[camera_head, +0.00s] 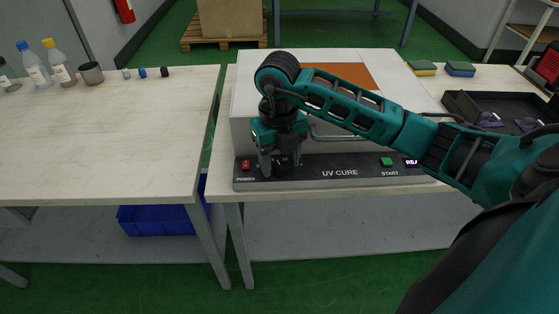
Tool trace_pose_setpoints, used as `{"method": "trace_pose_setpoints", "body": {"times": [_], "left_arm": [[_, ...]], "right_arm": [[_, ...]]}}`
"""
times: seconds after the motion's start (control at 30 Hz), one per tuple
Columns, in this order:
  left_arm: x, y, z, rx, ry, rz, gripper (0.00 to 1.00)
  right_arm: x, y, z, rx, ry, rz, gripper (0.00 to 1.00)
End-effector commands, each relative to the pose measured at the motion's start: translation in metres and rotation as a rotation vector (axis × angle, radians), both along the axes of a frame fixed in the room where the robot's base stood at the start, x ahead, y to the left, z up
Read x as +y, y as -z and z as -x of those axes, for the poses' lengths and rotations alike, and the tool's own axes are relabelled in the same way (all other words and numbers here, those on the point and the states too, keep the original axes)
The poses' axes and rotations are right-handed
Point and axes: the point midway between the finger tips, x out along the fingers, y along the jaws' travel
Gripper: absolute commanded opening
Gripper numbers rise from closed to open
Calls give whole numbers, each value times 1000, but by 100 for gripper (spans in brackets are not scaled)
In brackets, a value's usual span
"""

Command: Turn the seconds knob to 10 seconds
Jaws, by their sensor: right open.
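The UV cure machine (340,181) stands on the right-hand table, with a dark front panel. The panel carries a red power button (246,164), a green start button (387,161) and a small lit display (411,162). My right gripper (277,168) points down in front of the panel's left part, just right of the power button. It is open. The seconds knob cannot be made out clearly; the gripper covers that part of the panel. I cannot tell whether the fingers touch a knob. My left gripper is not in view.
My right arm crosses over the machine. A black tray (460,104) and two sponges (422,68) (460,69) lie to the right. The left table (110,140) holds bottles (60,66), a metal cup (91,73) and small items at its back; its front is clear.

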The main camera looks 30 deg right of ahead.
Motion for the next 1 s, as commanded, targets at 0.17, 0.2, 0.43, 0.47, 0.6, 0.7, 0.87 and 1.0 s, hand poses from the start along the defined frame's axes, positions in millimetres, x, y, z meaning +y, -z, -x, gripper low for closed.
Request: {"method": "trace_pose_setpoints", "body": {"times": [0.17,0.2,0.43,0.47,0.6,0.7,0.87,1.0], "left_arm": [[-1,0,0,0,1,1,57],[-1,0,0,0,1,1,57],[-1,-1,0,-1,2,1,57],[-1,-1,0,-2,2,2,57],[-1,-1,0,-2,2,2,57],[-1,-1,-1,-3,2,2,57],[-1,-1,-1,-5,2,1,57],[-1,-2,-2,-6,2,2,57]], "right_arm": [[0,4,0,-1,-1,0,57],[0,4,0,-1,-1,0,57],[0,3,0,-1,-1,-1,46],[0,3,0,-1,-1,-1,43],[0,3,0,-1,-1,-1,30],[0,3,0,-1,-1,-1,20],[0,3,0,-1,0,-1,5],[0,3,0,-1,2,0,1]]}}
